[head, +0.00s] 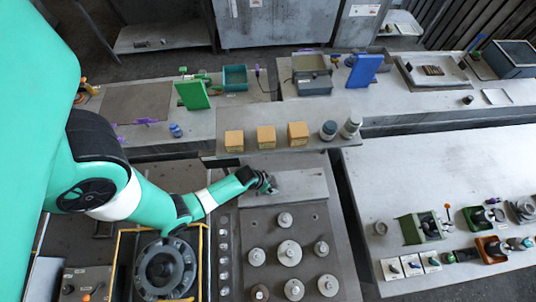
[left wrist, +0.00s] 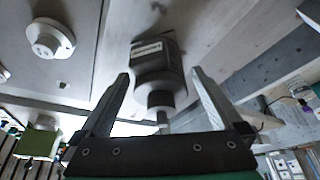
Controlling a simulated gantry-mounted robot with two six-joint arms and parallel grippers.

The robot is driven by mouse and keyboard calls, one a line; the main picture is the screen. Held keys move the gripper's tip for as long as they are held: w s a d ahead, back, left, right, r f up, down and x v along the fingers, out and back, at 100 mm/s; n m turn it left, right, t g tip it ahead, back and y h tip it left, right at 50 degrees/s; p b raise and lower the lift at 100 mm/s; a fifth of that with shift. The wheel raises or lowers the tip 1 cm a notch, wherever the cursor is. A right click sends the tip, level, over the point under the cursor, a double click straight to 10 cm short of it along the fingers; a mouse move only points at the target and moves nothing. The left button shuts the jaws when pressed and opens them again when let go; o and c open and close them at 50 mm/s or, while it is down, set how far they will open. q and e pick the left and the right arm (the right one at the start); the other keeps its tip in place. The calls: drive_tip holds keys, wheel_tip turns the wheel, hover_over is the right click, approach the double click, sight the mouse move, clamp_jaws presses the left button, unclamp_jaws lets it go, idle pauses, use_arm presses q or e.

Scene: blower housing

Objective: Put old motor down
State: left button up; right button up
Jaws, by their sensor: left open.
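The old motor (left wrist: 155,60) is a dark grey body with a pale label and a round stepped end. In the left wrist view it stands between the fingers of my left gripper (left wrist: 160,78). The fingers are open, with a visible gap on both sides of the motor. In the head view my left gripper (head: 264,182) is low over the left part of a bare light grey plate (head: 300,186). There the motor is small and mostly hidden by the gripper. My right gripper is not in view.
Just in front of the plate, a dark board (head: 262,225) carries several pale round knobs. Behind it, a shelf (head: 290,115) holds three orange boxes and two grey jars. A round blower housing (head: 165,268) sits in a yellow frame below my left arm. The plate's right part is clear.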

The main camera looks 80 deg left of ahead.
use_arm(q)
drive_tip(key=p+v, duration=0.5)
drive_tip(key=v, duration=0.2)
drive_tip(key=shift+r, duration=0.2)
drive_tip(key=shift+f, duration=0.1)
